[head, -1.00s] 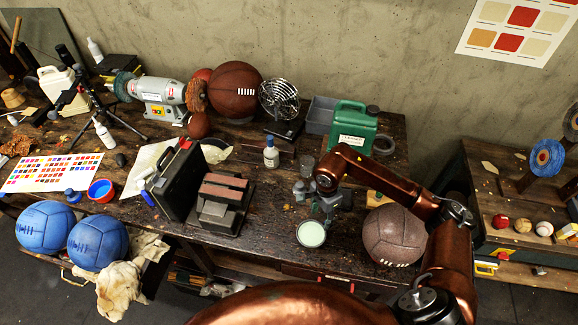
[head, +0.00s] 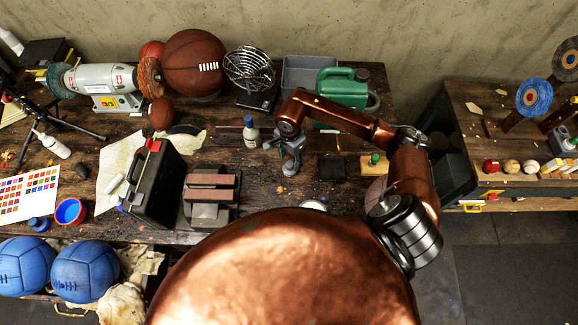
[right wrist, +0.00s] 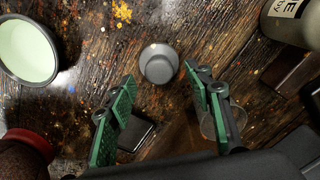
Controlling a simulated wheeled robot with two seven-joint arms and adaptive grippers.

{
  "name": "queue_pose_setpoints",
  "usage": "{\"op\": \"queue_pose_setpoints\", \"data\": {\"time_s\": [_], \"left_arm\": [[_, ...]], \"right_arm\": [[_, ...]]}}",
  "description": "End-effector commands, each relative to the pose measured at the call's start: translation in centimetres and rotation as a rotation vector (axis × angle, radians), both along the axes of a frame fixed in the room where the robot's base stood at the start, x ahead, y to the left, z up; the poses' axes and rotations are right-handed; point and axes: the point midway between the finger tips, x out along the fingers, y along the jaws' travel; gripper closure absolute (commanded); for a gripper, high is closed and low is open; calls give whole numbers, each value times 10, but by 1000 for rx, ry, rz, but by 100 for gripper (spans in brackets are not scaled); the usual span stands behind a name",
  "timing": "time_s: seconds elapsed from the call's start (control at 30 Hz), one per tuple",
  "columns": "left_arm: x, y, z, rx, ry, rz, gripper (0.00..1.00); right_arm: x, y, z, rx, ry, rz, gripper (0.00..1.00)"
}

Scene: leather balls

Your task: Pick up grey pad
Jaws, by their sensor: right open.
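The grey pad (head: 333,168) is a small dark square lying flat on the wooden bench, right of my right gripper (head: 289,163) in the head view. In the right wrist view the dark pad (right wrist: 136,134) shows low down, partly covered by the left finger. My right gripper (right wrist: 160,76) is open, with green-lined fingers apart and nothing held between them. A small grey cup (right wrist: 158,63) is beyond the fingertips. My left gripper is out of view.
A bottle (head: 251,132) stands left of the gripper, and a clear glass (right wrist: 222,122) is by the right finger. A pale green bowl (right wrist: 28,50) and a brown ball (right wrist: 22,158) are nearby. A black case (head: 155,183) and green jerrycan (head: 341,88) stand farther off.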

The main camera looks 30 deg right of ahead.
Motion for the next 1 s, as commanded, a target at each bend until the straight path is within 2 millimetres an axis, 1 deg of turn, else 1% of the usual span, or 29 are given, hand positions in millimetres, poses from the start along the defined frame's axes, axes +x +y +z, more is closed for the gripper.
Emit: {"op": "queue_pose_setpoints", "data": {"time_s": [0.03,0.1,0.23,0.33,0.5,0.67,0.87,1.0], "left_arm": [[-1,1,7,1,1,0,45],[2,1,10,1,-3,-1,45],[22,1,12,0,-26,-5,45],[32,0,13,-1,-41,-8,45],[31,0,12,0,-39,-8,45],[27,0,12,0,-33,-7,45],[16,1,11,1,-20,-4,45],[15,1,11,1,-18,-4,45]], "right_arm": [[-3,2,-7,5,5,-2,53],[-4,2,-17,4,4,-2,53],[-3,1,-31,3,1,-1,53],[-3,1,-35,1,-1,0,53],[-2,1,-35,1,-1,1,53],[-2,1,-35,1,-1,2,63],[-2,2,-34,1,-1,2,77],[-2,2,-34,1,-1,2,87]]}}
